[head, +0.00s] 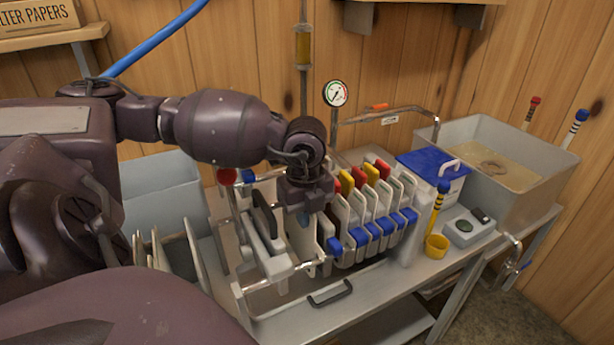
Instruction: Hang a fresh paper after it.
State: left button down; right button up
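A filter press stands on the metal bench, with a row of pale plates (376,213) that have blue handles along the front and red and yellow tabs at the back. My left gripper (304,212) points down at the left end of this row, over a gap behind the white end plate (265,245) with the black handle. A pale sheet or plate face (301,240) shows just below the gripper. The fingertips are hidden, so I cannot tell whether they hold anything. My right gripper is not in view.
A shelf labelled "FILTER PAPERS" (38,14) is at upper left. Pale flat pieces (155,250) stand at lower left beside a grey bin (160,190).

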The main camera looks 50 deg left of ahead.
pick_arm(q)
jog(key=shift+f, duration=0.3)
jog(key=c, duration=1.4)
grip_release()
jog(key=shift+o, duration=2.3)
jog(key=shift+r, duration=0.1)
